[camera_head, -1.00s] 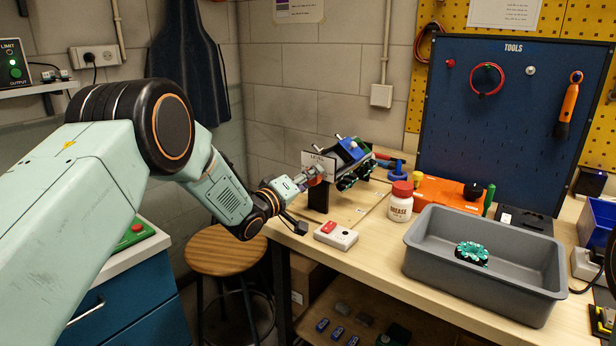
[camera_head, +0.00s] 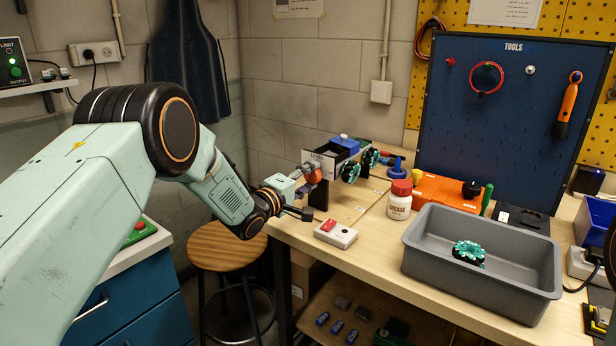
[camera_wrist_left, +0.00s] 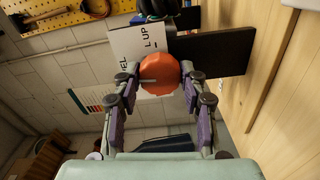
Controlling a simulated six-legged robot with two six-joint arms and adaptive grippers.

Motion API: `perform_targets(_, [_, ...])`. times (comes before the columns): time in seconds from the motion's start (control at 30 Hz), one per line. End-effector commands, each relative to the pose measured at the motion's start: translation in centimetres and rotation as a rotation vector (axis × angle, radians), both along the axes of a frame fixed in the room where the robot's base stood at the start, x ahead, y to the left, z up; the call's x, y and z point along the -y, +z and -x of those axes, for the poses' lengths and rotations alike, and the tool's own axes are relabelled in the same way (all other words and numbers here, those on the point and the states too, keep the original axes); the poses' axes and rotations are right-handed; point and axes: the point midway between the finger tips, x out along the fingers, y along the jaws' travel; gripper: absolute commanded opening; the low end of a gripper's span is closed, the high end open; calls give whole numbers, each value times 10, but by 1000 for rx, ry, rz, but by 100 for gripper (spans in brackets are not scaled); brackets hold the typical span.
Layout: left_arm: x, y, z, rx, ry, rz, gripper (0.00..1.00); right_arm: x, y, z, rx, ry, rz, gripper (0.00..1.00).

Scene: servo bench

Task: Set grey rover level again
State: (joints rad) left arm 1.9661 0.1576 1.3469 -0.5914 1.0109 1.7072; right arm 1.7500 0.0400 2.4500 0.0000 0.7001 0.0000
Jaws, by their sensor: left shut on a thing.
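The rover (camera_head: 347,150) is at the back of the bench, above a wooden board (camera_head: 343,212). It shows a dark body, a blue part on top and teal-hubbed wheels (camera_head: 350,172). It looks close to level; its far side is hidden. My left gripper (camera_head: 311,176) is at the near left end of the rover. In the left wrist view its fingers (camera_wrist_left: 158,82) are closed on an orange-red round knob (camera_wrist_left: 158,74). A white sign with partly readable lettering (camera_wrist_left: 140,42) and a black plate (camera_wrist_left: 215,54) sit just behind the knob.
A white box with a red button (camera_head: 335,233) stands at the bench's front edge. To the right are a white bottle with a red cap (camera_head: 399,203), an orange case (camera_head: 440,193) and a grey tray (camera_head: 480,297) holding a teal wheel (camera_head: 469,252). A stool (camera_head: 226,249) stands left.

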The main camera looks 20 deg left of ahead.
Motion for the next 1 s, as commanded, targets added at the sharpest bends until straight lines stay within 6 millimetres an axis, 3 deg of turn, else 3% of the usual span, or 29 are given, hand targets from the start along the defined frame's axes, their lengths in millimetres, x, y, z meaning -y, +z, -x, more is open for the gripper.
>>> perform_targets(0.5, [4,-4,2,-51,-8,115,0,0,4,0,0,0,0,40])
perform_targets(1.0, [4,-4,2,-55,-8,126,0,0,4,0,0,0,0,40])
